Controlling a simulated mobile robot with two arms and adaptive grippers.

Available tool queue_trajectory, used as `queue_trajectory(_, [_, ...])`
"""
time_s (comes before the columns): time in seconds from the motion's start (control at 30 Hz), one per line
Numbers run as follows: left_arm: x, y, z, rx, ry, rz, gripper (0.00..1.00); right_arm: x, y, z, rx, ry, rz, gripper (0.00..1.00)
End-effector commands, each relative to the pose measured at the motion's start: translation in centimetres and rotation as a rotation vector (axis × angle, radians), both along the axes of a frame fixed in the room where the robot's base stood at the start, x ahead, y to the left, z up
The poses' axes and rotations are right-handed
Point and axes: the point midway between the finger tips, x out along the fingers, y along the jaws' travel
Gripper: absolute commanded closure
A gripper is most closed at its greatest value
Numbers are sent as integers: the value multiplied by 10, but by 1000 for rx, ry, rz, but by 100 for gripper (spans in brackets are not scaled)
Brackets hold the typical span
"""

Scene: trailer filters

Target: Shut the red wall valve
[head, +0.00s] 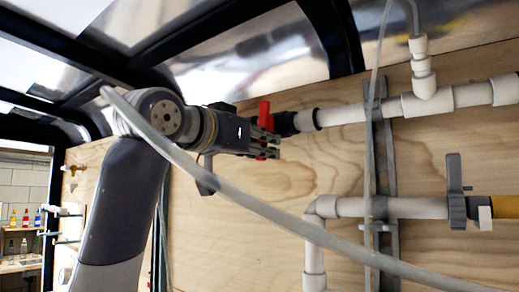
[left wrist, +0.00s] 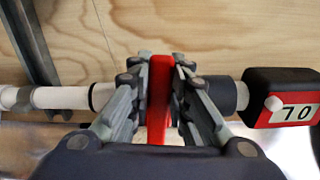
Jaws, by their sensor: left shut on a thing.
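The red valve handle (head: 264,113) sits on the upper white pipe line by the plywood wall. In the head view it shows above and below my left gripper (head: 268,140). In the left wrist view the red handle (left wrist: 160,100) lies across the line of the pipe. My left gripper (left wrist: 160,72) is shut on it, with a grey finger pressed on each side. The dark valve body (left wrist: 227,94) is partly hidden behind the fingers. My right gripper is in neither view.
White pipes (head: 345,114) run right from the valve, with a lower branch (head: 410,208) beneath. A grey upright bracket (head: 382,150) crosses both. A thin grey hose or rod (head: 300,237) slants across in front. A red-and-black box marked with digits (left wrist: 285,98) sits right of the valve.

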Motion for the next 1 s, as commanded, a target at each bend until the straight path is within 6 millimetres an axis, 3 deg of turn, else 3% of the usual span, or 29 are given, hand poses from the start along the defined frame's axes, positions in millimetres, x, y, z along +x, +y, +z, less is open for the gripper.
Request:
queue_trajectory(0.77, [-2, -5, -5, -80, 71, -2, 100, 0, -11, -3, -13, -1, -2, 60])
queue_trajectory(0.8, [-2, -5, -5, -80, 71, -3, 76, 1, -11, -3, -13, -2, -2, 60])
queue_trajectory(0.87, [-2, -5, -4, -80, 69, -2, 62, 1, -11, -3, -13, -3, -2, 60])
queue_trajectory(1.0, [-2, -5, -3, -81, 64, -2, 62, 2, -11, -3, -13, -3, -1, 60])
